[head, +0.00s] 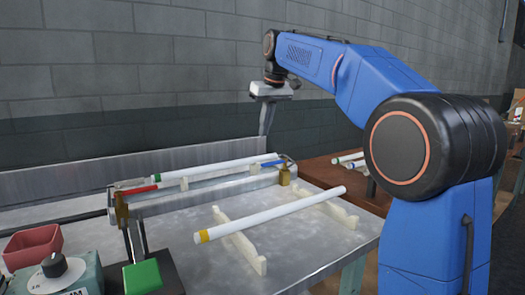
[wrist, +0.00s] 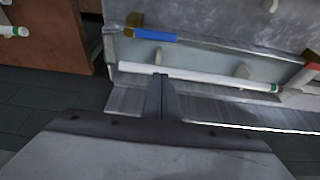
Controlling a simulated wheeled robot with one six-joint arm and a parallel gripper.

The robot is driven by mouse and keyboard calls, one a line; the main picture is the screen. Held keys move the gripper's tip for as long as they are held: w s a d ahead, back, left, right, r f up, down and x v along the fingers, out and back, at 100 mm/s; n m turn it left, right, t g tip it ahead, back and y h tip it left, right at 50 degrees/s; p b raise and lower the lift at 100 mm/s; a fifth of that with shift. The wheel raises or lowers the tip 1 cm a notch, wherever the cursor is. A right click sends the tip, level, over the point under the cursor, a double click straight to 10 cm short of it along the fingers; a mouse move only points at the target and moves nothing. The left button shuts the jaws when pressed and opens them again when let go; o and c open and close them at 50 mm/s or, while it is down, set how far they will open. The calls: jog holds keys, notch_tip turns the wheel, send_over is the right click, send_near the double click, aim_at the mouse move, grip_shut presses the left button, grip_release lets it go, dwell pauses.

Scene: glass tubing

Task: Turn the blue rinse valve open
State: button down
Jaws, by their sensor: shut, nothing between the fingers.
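The blue rinse valve's handle (head: 272,163) is at the right end of a metal trough, by a brass fitting (head: 284,173). In the wrist view the blue handle (wrist: 156,35) lies roughly along the trough, beside the brass fitting (wrist: 135,20). My gripper (head: 266,133) is shut and empty, pointing down above the trough's far right end. In the wrist view its closed fingers (wrist: 160,80) overlap a white tube, with the blue handle beyond their tips. They look apart from the handle.
A green-ended white tube (head: 215,166) lies along the trough near the blue handle. A red handle (head: 140,190) is at the left end. A yellow-ended tube (head: 280,210) rests on pale supports in front. A metal backboard (head: 80,180) stands behind.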

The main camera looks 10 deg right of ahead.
jog(key=x, duration=0.9)
jog(key=shift+w+f, duration=0.15)
jog(key=shift+f, duration=0.15)
jog(key=shift+s+d+f, duration=0.1)
jog(key=shift+s+d, duration=0.2)
jog(key=shift+s, duration=0.6)
jog(key=shift+s+d+f, duration=0.1)
jog(key=shift+s+d, duration=0.15)
jog(key=shift+s, duration=0.7)
